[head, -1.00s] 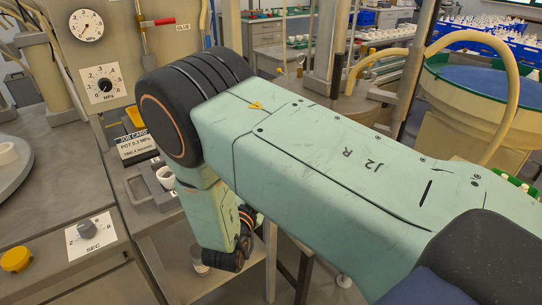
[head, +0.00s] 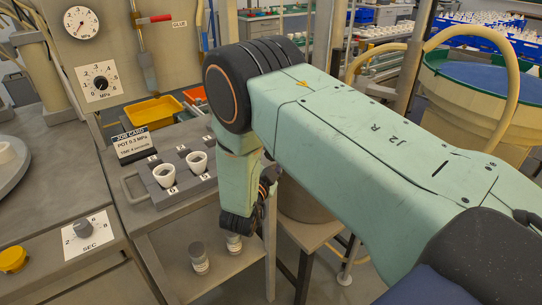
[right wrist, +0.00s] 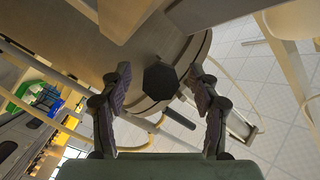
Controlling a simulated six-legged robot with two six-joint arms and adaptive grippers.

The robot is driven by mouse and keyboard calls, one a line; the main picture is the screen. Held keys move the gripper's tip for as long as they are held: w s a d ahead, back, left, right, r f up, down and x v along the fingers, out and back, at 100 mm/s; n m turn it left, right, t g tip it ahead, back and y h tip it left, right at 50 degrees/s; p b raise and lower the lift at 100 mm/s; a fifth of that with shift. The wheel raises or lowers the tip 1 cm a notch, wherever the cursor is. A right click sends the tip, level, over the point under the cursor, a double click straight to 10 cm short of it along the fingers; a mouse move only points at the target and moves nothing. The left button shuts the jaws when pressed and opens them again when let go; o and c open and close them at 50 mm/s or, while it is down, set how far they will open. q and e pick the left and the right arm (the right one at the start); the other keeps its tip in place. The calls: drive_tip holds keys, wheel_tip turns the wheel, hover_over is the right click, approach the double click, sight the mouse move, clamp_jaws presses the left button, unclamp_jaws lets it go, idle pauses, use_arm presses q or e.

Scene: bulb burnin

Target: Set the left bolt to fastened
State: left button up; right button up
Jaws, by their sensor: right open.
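I cannot pick out the left bolt for certain in either view. My right arm crosses the head view from the lower right, its wrist hanging down beside the bench shelf. In the right wrist view my right gripper (right wrist: 161,73) is open, its two dark fingers apart. A dark, many-sided knob-like part (right wrist: 160,82) shows between the fingers, against a round beige-grey body (right wrist: 140,55); I cannot tell whether it is a bolt, or its distance. Nothing appears gripped. My left gripper is not in view.
A grey holder (head: 205,185) with white cups (head: 197,161) stands by a job card (head: 131,145). A seconds dial (head: 83,229) and yellow button (head: 12,260) sit at lower left. A blue-topped drum (head: 480,85) is at right.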

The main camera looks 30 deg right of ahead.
drive_tip(key=shift+w, duration=0.15)
drive_tip(key=shift+d, duration=0.1)
drive_tip(key=c, duration=0.3)
clamp_jaws()
